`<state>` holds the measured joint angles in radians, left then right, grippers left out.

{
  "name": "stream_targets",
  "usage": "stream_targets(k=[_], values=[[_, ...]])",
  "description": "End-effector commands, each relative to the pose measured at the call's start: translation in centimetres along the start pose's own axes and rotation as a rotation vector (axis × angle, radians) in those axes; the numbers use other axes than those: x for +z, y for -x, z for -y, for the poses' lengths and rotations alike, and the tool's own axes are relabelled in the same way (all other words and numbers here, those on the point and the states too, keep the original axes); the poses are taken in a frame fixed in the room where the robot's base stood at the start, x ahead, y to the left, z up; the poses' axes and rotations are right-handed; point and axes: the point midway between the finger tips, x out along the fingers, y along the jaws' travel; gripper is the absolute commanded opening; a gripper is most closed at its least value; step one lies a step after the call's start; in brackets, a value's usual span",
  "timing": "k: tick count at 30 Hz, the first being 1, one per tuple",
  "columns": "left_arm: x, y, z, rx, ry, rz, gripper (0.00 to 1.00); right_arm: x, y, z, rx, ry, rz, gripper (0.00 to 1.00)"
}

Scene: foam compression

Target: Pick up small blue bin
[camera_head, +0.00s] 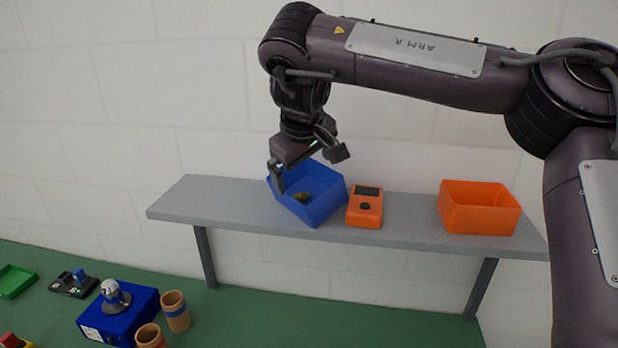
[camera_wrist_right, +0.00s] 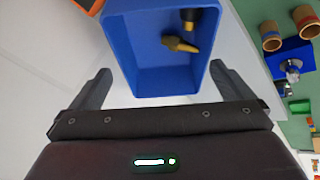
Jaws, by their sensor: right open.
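The small blue bin (camera_head: 322,211) stands on the grey shelf (camera_head: 229,214), left of the middle in the head view. It fills the top middle of the right wrist view (camera_wrist_right: 165,82). A brownish-yellow part (camera_wrist_right: 179,44) lies inside it, with a second dark and yellow piece near it. My right gripper (camera_head: 279,184) is at the bin's left side in the head view, pointing down. In the wrist view its fingers (camera_wrist_right: 160,88) are spread wide, one on each side of the bin's near end, with nothing held. My left gripper is not in view.
An orange device (camera_head: 365,208) stands close to the right of the bin. An orange bin (camera_head: 480,212) stands further right on the shelf. Below, a green table holds a blue box (camera_head: 119,316), brown cups (camera_head: 175,312) and a green tray (camera_head: 15,281). A white wall is behind.

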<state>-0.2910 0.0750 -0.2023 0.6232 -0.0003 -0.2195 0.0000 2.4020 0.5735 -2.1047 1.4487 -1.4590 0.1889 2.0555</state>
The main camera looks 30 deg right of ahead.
Motion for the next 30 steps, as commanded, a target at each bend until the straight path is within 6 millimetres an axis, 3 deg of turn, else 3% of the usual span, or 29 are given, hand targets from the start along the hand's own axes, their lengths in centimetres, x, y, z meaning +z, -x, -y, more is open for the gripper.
stream_targets(k=[4, 14, 17, 24, 30], values=[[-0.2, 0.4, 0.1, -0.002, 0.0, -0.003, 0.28, 0.1, -1.4, -0.1, -0.001, -0.003, 0.003, 1.0], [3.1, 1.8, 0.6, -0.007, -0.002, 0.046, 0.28, 0.1, -4.0, -0.3, -0.002, -0.002, 0.005, 1.0], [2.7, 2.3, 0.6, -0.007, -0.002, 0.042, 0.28, 0.1, -5.3, -0.4, -0.002, -0.004, 0.005, 1.0], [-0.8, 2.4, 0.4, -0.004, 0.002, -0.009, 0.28, 0.0, -7.3, -0.3, 0.001, -0.002, 0.0, 1.0], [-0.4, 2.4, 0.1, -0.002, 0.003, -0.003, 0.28, 0.0, -7.4, -0.3, 0.002, -0.002, -0.001, 1.0]])
